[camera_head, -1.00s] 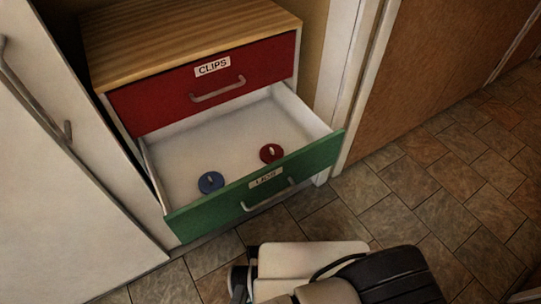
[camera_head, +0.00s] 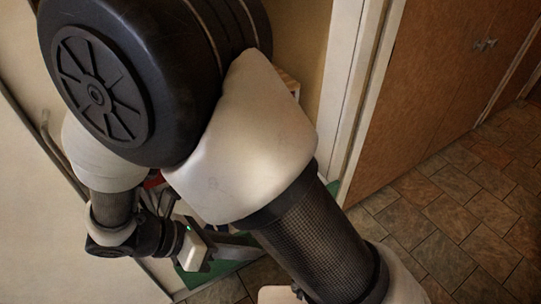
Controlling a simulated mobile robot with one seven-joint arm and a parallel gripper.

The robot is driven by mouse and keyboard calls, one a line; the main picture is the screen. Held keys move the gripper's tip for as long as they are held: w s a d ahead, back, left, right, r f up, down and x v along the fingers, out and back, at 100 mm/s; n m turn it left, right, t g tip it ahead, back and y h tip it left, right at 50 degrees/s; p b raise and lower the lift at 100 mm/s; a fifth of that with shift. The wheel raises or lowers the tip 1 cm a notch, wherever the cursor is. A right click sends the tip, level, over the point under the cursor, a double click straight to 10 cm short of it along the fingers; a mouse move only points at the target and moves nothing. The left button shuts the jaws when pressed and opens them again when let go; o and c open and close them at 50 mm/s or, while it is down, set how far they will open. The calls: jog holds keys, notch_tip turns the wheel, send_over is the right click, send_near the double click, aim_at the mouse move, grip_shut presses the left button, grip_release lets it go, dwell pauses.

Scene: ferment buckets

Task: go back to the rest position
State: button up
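My arm fills the middle of the head view, raised close to the camera.
A pale cabinet door (camera_head: 28,190) stands at left. Brown doors (camera_head: 440,90) stand at right, with clear tiled floor (camera_head: 460,215) in front.

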jog(key=d+r+m+t+y+p, duration=0.1)
jog(key=d+r+m+y+p, duration=0.2)
jog(key=d+r+m, duration=0.3)
jog(key=w+d+r+m+y+p, duration=0.1)
jog(key=d+r+m+y+p, duration=0.2)
jog(key=d+r+m, duration=0.4)
jog(key=w+d+r+m+t+y+p, duration=0.1)
jog(key=d+r+m+y+p, duration=0.2)
jog(key=d+r+m, duration=0.4)
notch_tip(320, 180, up, 14)
jog(key=m+p, duration=0.1)
jog(key=m, duration=0.6)
jog(key=shift+w+f+m+t+p, duration=0.25)
jog(key=shift+m+t+p, duration=0.05)
jog(key=shift+d, duration=0.25)
